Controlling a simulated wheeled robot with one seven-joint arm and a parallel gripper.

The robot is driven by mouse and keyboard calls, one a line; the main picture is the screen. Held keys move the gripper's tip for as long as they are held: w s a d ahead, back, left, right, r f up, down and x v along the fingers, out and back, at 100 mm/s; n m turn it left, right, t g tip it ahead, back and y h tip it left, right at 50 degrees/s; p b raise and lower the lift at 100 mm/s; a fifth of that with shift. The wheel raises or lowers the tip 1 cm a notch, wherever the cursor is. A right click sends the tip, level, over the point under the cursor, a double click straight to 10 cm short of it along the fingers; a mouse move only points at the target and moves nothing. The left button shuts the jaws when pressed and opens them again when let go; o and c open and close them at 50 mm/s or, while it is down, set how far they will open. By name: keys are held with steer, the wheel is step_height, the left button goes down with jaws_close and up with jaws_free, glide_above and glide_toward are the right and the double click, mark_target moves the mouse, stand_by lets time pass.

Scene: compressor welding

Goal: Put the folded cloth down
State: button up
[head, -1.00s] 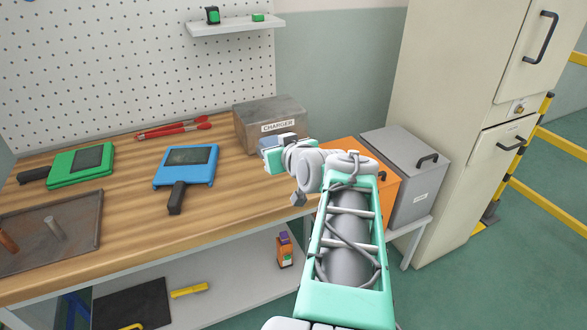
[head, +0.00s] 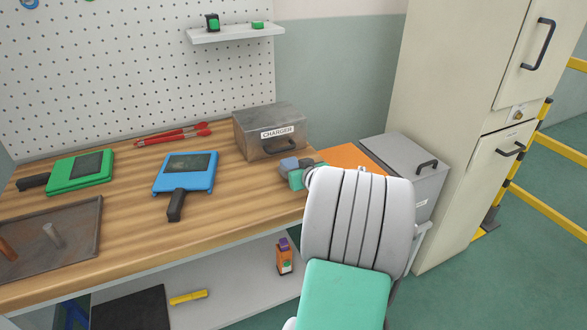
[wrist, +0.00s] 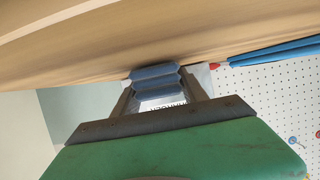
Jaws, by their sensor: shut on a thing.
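The folded cloth is blue, with stacked ridged folds, and sits between the fingers in the wrist view (wrist: 155,78). In the head view the cloth (head: 289,164) shows small, in front of the charger box over the right part of the workbench (head: 225,220). My gripper (wrist: 157,86) is shut on the cloth. It also shows in the head view (head: 296,176), partly hidden by my arm. The wood surface lies close by the cloth in the wrist view; I cannot tell whether they touch.
The metal charger box (head: 270,130) stands just behind the cloth. An orange box (head: 350,157) and a grey box (head: 405,170) are to the right. A blue device (head: 186,172), a green device (head: 80,172) and red tools (head: 172,134) lie left. Bare wood lies between the blue device and my gripper.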

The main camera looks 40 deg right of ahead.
steer(key=shift+f, duration=0.1)
steer(key=shift+f, duration=0.15)
steer(key=o, duration=1.3)
steer(key=shift+o, duration=0.2)
steer(key=shift+r, duration=0.4)
steer(key=v, duration=1.1)
steer(key=shift+s+a, duration=0.1)
steer(key=shift+s, duration=0.3)
